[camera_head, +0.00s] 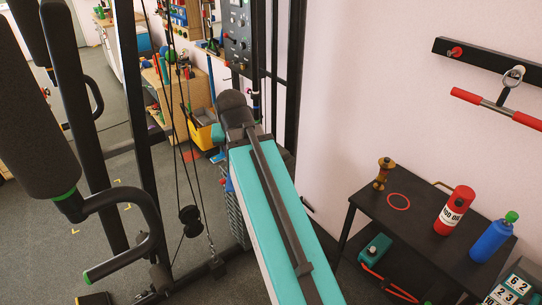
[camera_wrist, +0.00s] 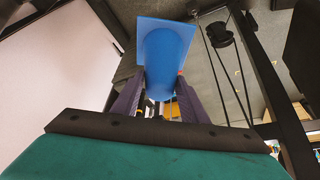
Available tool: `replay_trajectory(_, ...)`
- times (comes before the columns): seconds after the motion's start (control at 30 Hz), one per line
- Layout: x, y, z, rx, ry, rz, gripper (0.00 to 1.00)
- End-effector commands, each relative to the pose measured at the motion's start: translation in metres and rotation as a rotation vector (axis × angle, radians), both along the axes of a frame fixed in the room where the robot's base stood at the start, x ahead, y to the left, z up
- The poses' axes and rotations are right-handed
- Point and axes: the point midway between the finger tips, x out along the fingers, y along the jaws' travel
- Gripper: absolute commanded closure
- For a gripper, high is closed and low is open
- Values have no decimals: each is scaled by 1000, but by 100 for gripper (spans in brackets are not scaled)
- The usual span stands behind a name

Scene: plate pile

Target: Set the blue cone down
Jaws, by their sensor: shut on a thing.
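The blue cone (camera_wrist: 166,62) shows in the wrist view, with its flat square base toward the top of the picture. My gripper (camera_wrist: 158,97) is shut on it, with a dark finger on each side of its narrow part. The cone is held clear in front of the wrist. In the head view my teal arm hides the gripper. A small bit of blue (camera_head: 229,184) shows at the arm's left edge there; I cannot tell if it is the cone.
A black table (camera_head: 430,230) at the right bears a red bottle (camera_head: 455,210), a blue bottle (camera_head: 491,238) and a brown thing (camera_head: 382,172). A red ring (camera_head: 398,201) marks a bare spot. A cable machine (camera_head: 135,110) stands left. A yellow bin (camera_head: 202,130) lies beyond.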

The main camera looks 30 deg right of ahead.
Motion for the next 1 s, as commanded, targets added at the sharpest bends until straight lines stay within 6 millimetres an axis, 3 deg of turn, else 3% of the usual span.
replay_trajectory(0.03,8,18,3,0,-1,58,100)
replay_trajectory(0.3,31,107,15,1,-2,354,100)
replay_trajectory(0.5,37,151,21,0,-1,495,100)
replay_trajectory(0.67,38,162,22,0,-1,534,100)
replay_trajectory(1.0,38,163,22,0,-1,535,100)
